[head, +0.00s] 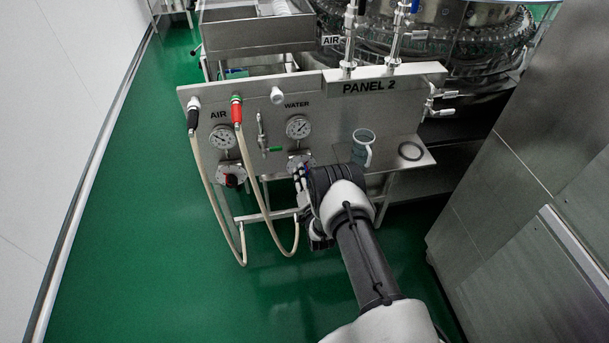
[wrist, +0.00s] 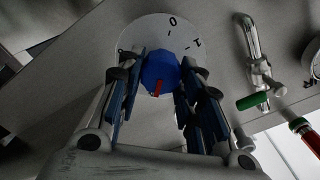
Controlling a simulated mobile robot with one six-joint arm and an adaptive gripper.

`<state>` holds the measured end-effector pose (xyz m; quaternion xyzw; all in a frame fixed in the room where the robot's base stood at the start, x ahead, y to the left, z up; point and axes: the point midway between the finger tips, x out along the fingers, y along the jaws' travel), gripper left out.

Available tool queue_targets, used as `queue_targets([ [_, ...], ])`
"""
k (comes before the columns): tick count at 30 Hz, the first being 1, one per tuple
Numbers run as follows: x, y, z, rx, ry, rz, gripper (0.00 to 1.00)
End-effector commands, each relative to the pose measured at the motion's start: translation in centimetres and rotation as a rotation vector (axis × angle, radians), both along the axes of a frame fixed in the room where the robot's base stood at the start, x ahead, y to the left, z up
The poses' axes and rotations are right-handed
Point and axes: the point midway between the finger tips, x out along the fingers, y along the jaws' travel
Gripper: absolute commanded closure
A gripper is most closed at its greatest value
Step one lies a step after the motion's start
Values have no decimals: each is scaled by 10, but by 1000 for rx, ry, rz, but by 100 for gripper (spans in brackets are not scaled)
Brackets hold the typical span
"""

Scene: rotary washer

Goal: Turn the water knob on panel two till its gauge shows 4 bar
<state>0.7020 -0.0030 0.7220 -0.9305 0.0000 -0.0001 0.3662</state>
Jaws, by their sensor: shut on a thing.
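The water knob (wrist: 160,68) is blue with a red pointer mark and sits on a round pale plate (wrist: 140,32) with printed marks in the wrist view. My gripper (wrist: 160,80) is shut on the knob, one finger on each side. In the head view my gripper (head: 302,180) reaches panel two (head: 330,120) below the water gauge (head: 298,127) and hides the knob; part of the round plate (head: 300,158) shows above it. The gauge has a white round dial; its needle is too small to read surely.
A green-handled valve (head: 262,138) is left of the water gauge.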

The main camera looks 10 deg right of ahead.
Motion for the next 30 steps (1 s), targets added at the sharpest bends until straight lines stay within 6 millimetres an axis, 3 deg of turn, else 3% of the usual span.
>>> queue_targets([
  [17,-1,0,-1,37,3,0,90],
  [18,-1,0,-1,36,3,0,66],
  [27,0,0,-1,36,1,0,46],
  [30,0,0,0,36,1,1,46],
])
